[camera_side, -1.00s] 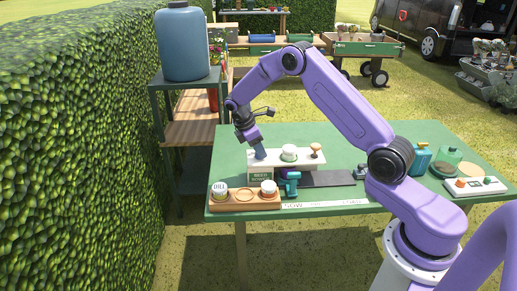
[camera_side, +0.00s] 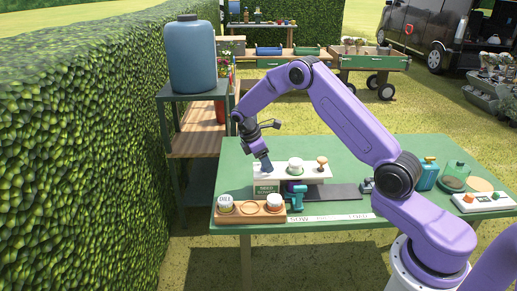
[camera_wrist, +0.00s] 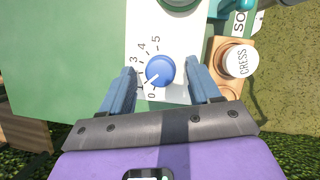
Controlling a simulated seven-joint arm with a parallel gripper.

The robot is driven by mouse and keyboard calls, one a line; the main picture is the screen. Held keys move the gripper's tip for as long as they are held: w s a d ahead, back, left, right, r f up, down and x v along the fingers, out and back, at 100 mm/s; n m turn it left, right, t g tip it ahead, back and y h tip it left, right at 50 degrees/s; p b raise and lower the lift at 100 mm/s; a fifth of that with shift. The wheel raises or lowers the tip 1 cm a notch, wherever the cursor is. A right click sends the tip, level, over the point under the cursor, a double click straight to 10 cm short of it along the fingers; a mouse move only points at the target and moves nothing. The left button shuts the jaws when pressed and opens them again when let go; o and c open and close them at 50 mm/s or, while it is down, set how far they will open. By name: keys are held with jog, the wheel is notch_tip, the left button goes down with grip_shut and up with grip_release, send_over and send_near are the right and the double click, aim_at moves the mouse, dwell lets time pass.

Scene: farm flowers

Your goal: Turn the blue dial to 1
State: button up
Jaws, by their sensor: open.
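The blue dial (camera_wrist: 160,71) sits on a white panel (camera_wrist: 172,33) in the wrist view. In the side view my gripper (camera_side: 266,165) is over the left end of the white-topped seed box (camera_side: 265,189), and the dial is hidden there.
A white knob (camera_side: 295,165) and a wooden knob (camera_side: 322,161) stand on the same box top. A wooden tray (camera_side: 249,217) with labelled jars, one CRESS (camera_wrist: 240,61), lies in front. A teal tool (camera_side: 298,195) stands close by.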

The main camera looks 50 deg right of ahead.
jog(key=v, duration=1.7)
jog(key=s+a+r+t+y, duration=0.1)
jog(key=s+a, duration=0.6)
jog(key=s, duration=0.2)
jog(key=s+a+r+t+y, duration=0.1)
jog(key=s+a+r, duration=0.1)
jog(key=s+a, duration=0.6)
jog(key=s+d+f+y, duration=0.1)
jog(key=s+d+f, duration=0.1)
jog(key=s, duration=1)
jog(key=s+d+f+y, duration=0.1)
jog(key=s+d+f, duration=0.1)
jog(key=s, duration=1.1)
jog(key=shift+d+f+n, duration=0.25)
jog(key=shift+d+n, duration=0.05)
jog(key=shift+d, duration=0.2)
